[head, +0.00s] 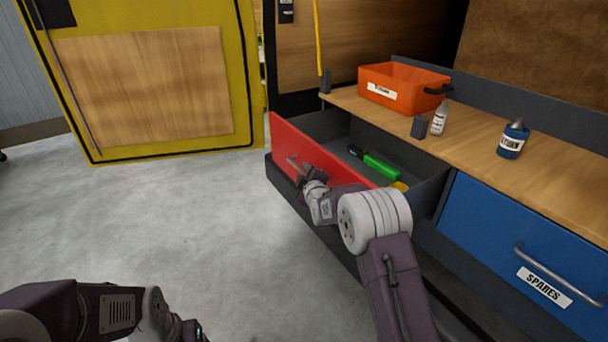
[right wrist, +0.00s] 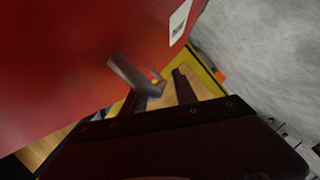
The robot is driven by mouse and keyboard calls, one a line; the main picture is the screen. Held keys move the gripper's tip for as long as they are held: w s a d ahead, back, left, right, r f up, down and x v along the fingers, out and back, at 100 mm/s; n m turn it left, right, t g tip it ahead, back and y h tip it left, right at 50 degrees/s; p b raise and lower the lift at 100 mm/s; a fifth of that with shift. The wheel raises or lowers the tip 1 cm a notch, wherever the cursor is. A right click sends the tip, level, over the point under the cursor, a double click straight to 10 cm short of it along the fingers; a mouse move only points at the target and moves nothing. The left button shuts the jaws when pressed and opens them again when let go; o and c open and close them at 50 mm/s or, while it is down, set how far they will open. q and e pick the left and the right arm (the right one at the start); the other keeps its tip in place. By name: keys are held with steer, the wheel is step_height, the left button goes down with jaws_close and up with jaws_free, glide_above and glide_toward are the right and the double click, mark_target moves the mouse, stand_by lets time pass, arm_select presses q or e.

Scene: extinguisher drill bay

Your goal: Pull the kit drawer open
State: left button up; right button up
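The kit drawer (head: 330,152) has a red front and stands well out from the bench. A green tool with a black end (head: 374,163) and a yellow item (head: 400,186) lie inside it. The grey bar handle (head: 293,162) is on the red front and also shows in the right wrist view (right wrist: 130,75). My right gripper (head: 308,176) is at the handle. In the right wrist view its fingers (right wrist: 162,92) are apart, with the handle's end by the left finger and a gap to the other. My left gripper (head: 195,331) is at the bottom edge, its fingers cut off.
The bench top (head: 470,140) carries an orange bin (head: 400,88), a white bottle (head: 439,119) and a blue tin (head: 512,142). A blue "SPARES" drawer (head: 525,240) is shut at the right. A yellow-framed panel (head: 150,90) stands behind. The grey floor (head: 190,215) at left is clear.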

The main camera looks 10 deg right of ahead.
steer(key=p+v, duration=0.1)
steer(key=v, duration=0.8)
